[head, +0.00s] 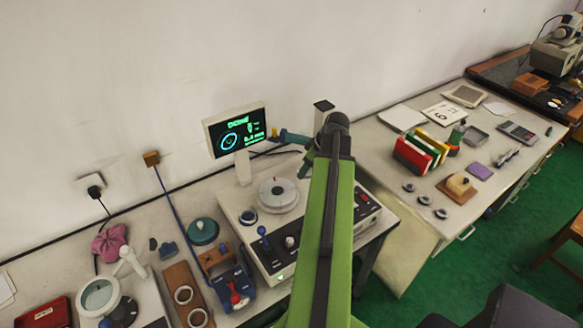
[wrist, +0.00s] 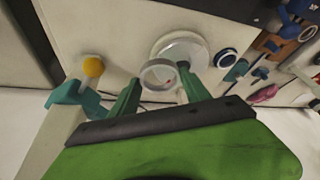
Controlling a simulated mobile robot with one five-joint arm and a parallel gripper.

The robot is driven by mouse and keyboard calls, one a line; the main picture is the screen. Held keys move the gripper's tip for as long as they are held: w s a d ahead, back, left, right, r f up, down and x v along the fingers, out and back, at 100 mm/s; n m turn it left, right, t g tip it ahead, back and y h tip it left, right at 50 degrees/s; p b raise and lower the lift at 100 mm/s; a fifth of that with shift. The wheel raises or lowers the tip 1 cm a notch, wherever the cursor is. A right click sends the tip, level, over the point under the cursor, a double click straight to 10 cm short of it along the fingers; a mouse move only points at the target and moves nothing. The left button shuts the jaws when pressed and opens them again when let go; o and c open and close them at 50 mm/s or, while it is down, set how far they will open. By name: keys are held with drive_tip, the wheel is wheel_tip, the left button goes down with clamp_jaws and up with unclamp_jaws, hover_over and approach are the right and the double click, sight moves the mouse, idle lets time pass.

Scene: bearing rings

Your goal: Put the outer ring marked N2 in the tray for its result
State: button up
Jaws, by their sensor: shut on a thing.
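My gripper (wrist: 159,76) is shut on a pale metal ring (wrist: 147,70), with one green finger on each side of it. In the wrist view the ring overlaps the round silver plate (wrist: 183,46) of the measuring machine; I cannot tell if they touch. No N2 mark is legible on the ring. The plate (head: 278,194) shows there beside my arm. A lit screen (head: 236,130) shows a green ring figure and small text that I cannot read clearly.
A wooden holder (head: 184,276) with rings stands at the front left. Several small rings (head: 424,200) and upright coloured items (head: 412,156) are on the right table.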

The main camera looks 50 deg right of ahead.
drive_tip(key=p+v, duration=0.2)
drive_tip(key=v, duration=0.1)
drive_tip(key=w+p+v, duration=0.1)
drive_tip(key=p+v, duration=0.1)
drive_tip(key=p, duration=0.1)
drive_tip(key=shift+s+d+r, duration=0.1)
drive_tip(key=shift+d+r, duration=0.1)
drive_tip(key=shift+r, duration=0.4)
idle(0.3)
